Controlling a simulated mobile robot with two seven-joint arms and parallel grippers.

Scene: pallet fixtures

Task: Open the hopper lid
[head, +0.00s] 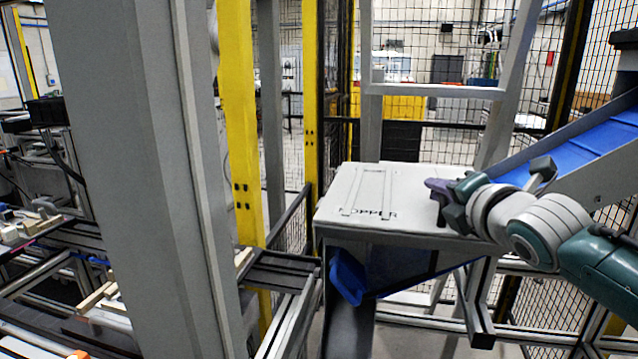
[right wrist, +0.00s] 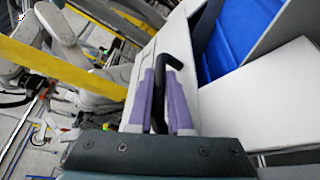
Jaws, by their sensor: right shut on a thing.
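The hopper lid (head: 340,190) is a pale, flat panel with dark lettering and a drawn outline, lying level on top of the grey hopper (head: 405,240). It looks closed. My right gripper (head: 438,190) is at the lid's right part. In the right wrist view, the purple fingers of my right gripper (right wrist: 165,95) are shut around a black bar handle (right wrist: 172,62) on the pale lid (right wrist: 178,32). The fingers hide part of the handle. My left gripper is not in view.
A blue conveyor chute (head: 590,145) slopes up to the right beside the hopper. A large grey column (head: 130,150) and a yellow post (head: 240,120) stand to the left. Black mesh fencing (head: 430,145) is behind the hopper. A blue flap (head: 347,277) hangs below it.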

